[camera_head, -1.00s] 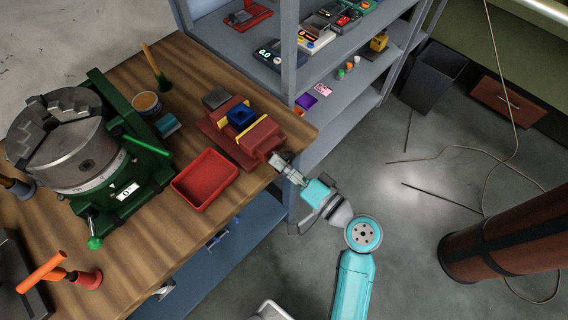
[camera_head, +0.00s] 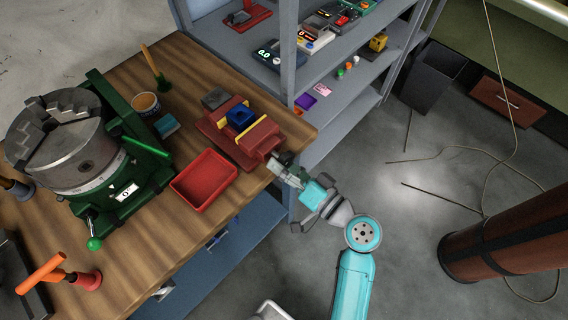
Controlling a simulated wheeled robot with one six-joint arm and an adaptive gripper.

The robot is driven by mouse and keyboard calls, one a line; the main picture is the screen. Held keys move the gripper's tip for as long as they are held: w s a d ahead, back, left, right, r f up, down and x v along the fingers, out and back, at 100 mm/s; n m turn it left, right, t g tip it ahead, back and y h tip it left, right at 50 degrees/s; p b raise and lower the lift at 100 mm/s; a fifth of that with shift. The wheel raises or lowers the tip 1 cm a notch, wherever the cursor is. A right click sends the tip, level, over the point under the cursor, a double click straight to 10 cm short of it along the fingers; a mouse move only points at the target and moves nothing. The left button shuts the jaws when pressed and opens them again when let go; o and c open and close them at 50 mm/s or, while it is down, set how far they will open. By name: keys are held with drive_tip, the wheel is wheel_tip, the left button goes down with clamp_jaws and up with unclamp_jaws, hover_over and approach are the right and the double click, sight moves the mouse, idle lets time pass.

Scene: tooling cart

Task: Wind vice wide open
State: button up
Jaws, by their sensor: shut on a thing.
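The red vice (camera_head: 262,138) sits at the right end of the wooden bench top. A blue block (camera_head: 240,117) sits between its yellow-edged jaws. My gripper (camera_head: 279,166) is at the right front end of the vice, where the screw and handle come out. It is shut there, on the vice handle as far as I can see. The fingers hide most of the handle.
A red tray (camera_head: 204,180) lies left of the vice on the bench (camera_head: 150,236). A large chuck on a green rotary table (camera_head: 70,150) stands further left. A grey shelf unit (camera_head: 290,50) stands behind the bench's right end. Open floor lies to the right.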

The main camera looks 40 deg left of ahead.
drive_tip(key=shift+w+a+r+n, duration=0.15)
drive_tip(key=shift+r+n, duration=0.4)
drive_tip(key=shift+n, duration=0.95)
drive_tip(key=shift+c, duration=0.9)
drive_tip(key=n, duration=0.2)
drive_tip(key=f+n, duration=0.1)
drive_tip(key=n, duration=0.2)
drive_tip(key=shift+f+n, duration=0.1)
drive_tip(key=shift+n, duration=0.2)
drive_tip(key=o, duration=1.2)
drive_tip(key=shift+c, duration=0.2)
drive_tip(key=shift+w, duration=0.1)
